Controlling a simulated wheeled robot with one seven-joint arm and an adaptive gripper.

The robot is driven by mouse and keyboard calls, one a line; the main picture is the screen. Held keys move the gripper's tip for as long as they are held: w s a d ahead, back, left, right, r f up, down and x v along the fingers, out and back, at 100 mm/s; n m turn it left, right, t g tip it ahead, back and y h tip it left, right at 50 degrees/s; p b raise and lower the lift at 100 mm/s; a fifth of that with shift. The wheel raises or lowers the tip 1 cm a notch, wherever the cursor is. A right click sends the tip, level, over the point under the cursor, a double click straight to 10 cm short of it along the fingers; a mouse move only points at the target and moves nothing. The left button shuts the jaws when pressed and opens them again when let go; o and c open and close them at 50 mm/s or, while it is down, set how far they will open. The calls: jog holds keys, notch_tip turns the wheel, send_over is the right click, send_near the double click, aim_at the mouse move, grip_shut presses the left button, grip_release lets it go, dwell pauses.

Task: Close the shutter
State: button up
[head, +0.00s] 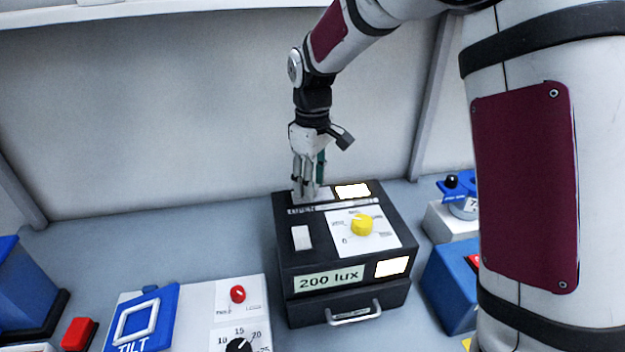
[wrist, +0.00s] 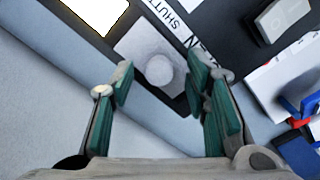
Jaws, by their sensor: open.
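The black box (head: 340,263) stands on the bench with a "200 lux" display on its front. In the wrist view, a grey plate (wrist: 133,45) with a round knob (wrist: 159,70) lies on its top, beside a partly hidden label beginning "SHUT" (wrist: 181,18). A bright window (wrist: 97,12) is to the plate's upper left; a lit window also shows on top in the head view (head: 352,190). My gripper (head: 307,194) points down over the back left of the box. Its open fingers (wrist: 160,82) appear either side of the knob; contact is unclear. The head view hides the knob behind the fingers.
The box also has a yellow dial (head: 362,225), a white rocker switch (head: 301,237) and a drawer handle (head: 353,314). A blue TILT panel (head: 141,318) stands front left, and a blue box (head: 449,287) is close on the right. Bare bench (head: 190,235) lies left.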

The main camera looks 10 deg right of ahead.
jog(key=shift+f, duration=0.15)
grip_shut()
jog(key=d, duration=0.9)
jog(key=shift+d+p, duration=0.25)
jog(key=shift+p, duration=0.15)
grip_release()
jog(key=shift+d, duration=0.1)
jog(key=shift+r, duration=0.65)
notch_tip(320, 180, up, 11)
